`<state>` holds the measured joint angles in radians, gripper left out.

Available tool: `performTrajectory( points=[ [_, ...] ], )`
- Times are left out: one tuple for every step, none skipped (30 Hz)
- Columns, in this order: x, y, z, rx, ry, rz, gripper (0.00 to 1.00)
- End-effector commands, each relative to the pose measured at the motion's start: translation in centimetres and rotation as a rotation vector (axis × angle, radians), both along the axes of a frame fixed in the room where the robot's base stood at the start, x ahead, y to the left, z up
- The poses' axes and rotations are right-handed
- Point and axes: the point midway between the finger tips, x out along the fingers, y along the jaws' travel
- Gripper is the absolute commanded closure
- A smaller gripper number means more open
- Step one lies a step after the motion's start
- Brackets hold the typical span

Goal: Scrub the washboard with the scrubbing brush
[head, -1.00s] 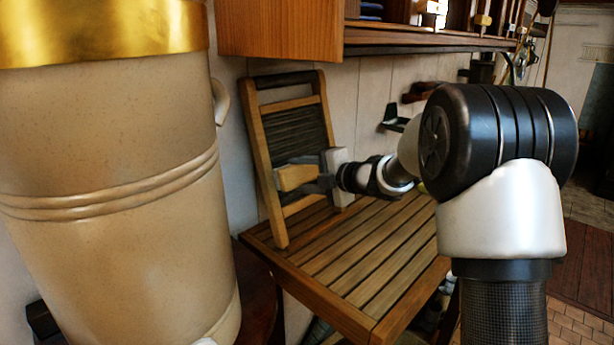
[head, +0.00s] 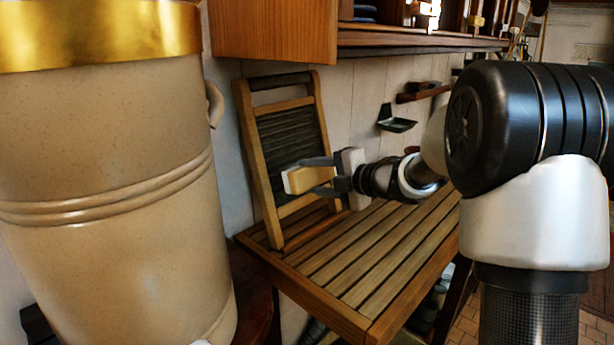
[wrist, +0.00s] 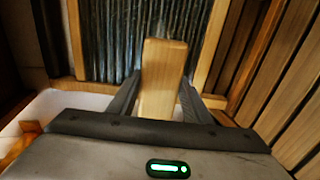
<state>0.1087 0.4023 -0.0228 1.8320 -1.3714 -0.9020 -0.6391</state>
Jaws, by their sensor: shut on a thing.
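The washboard (head: 288,137) has a wooden frame and a dark ribbed panel. It leans upright against the wall on the slatted wooden table. My gripper (head: 312,176) is shut on the scrubbing brush (head: 300,180), a pale wooden block, in front of the lower part of the washboard. In the wrist view the brush (wrist: 163,75) stands between the two fingers of my gripper (wrist: 160,95), with the ribbed panel (wrist: 115,35) behind it.
A large tan crock (head: 110,170) with a gold rim fills the left side. A wooden shelf cabinet (head: 275,30) hangs above. A small dark green wall holder (head: 397,120) is right of the washboard. The slatted tabletop (head: 360,265) is mostly bare.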

Motion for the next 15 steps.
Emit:
performTrajectory(
  points=[
    [0.0,0.0,0.1,0.000,-0.001,0.000,0.89],
    [0.0,0.0,0.1,0.000,-0.001,0.000,0.89],
    [0.0,0.0,0.1,0.000,-0.001,0.000,0.89],
    [0.0,0.0,0.1,0.000,-0.001,0.000,0.89],
    [0.0,0.0,0.1,0.001,-0.001,0.000,0.89],
    [0.0,0.0,0.1,0.000,-0.001,0.000,0.89],
    [0.0,0.0,0.1,0.001,-0.001,0.000,0.89],
    [0.0,0.0,0.1,0.000,-0.001,0.000,0.89],
    [-0.1,-0.1,0.1,0.001,-0.001,0.000,0.89],
    [-0.1,-0.2,0.2,0.000,-0.001,0.000,0.89],
    [-0.2,-0.3,0.2,0.000,-0.001,0.000,0.89],
    [-0.4,-0.4,0.3,0.000,-0.002,-0.001,0.89],
    [-0.5,-0.6,0.4,0.000,-0.002,-0.001,0.89],
    [-0.7,-0.8,0.4,0.000,-0.002,-0.001,0.89],
    [-0.9,-1.1,0.5,0.000,-0.002,-0.001,0.89]
  ],
)
